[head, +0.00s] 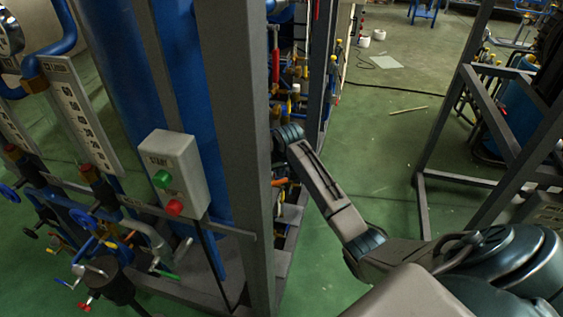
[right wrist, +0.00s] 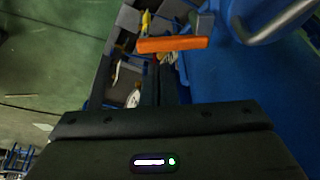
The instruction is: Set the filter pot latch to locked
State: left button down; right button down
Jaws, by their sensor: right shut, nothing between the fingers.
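My right gripper (right wrist: 167,70) is shut and empty in the right wrist view. Its dark fingers point at an orange bar-shaped handle (right wrist: 172,44), which lies crosswise just beyond the fingertips. The handle may be the filter pot latch, but I cannot tell for sure. Whether the fingertips touch it is unclear. In the head view my right arm reaches left behind a grey upright post, which hides the gripper. A small orange piece (head: 279,182) shows beside that post. My left gripper is not in view.
A grey control box (head: 174,172) with green and red buttons hangs left of the grey post (head: 243,150). Blue pipes and valves fill the left side. A dark metal frame (head: 422,205) stands at right. The green floor (head: 375,130) between is mostly open.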

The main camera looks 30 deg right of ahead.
aim_at(277, 182)
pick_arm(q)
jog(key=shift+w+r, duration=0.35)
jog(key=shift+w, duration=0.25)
pick_arm(e)
jog(key=shift+x, duration=1.5)
pick_arm(q)
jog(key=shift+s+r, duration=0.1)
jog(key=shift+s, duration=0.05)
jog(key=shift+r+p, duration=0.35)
jog(key=shift+p, duration=0.25)
pick_arm(e)
jog(key=shift+s+m, duration=0.2)
jog(key=shift+m, duration=0.2)
